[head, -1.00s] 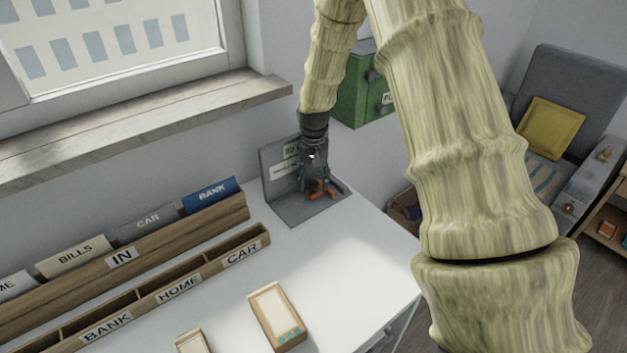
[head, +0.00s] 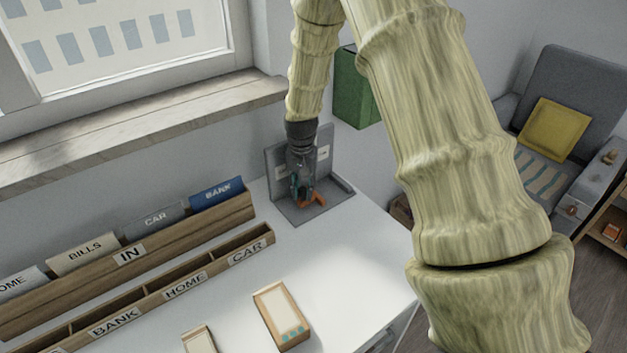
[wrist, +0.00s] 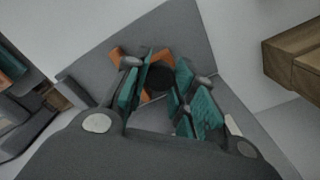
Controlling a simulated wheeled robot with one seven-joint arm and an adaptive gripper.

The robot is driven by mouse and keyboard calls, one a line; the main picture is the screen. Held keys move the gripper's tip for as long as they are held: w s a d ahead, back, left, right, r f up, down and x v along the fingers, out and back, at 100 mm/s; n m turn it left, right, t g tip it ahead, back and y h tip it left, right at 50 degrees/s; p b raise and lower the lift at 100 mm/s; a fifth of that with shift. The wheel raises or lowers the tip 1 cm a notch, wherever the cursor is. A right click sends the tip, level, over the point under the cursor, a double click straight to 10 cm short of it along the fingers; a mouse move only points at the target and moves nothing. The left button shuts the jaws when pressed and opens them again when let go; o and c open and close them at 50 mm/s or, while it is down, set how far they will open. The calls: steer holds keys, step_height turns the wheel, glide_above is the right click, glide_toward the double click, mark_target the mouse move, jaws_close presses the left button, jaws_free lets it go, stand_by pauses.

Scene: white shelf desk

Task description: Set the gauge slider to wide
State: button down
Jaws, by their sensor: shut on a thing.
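The gauge is a grey stand with an upright back plate (head: 325,152) and a flat base (head: 289,209), at the far corner of the white desk. An orange slider part (head: 317,200) sits low on it, and orange also shows in the wrist view (wrist: 114,58). My gripper (head: 303,188) points down over the base. In the wrist view its teal-padded fingers (wrist: 160,80) are closed around a dark round knob (wrist: 159,76) with orange beside it. The fingers hide much of the slider. My gripper covers part of the plate's label, and I cannot read the slider's setting.
A wooden file rack (head: 180,240) and a lower sorter (head: 215,268) run along the left of the desk. Small boxes (head: 281,314) lie in front. A green box (head: 352,90) is on the wall behind the gauge. Desk space between is clear.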

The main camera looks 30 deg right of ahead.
mark_target(301, 190)
steer(key=shift+a, duration=0.3)
steer(key=c, duration=1.1)
jaws_free()
steer(key=shift+c, duration=0.2)
steer(key=shift+r, duration=0.15)
step_height(301, 190, up, 12)
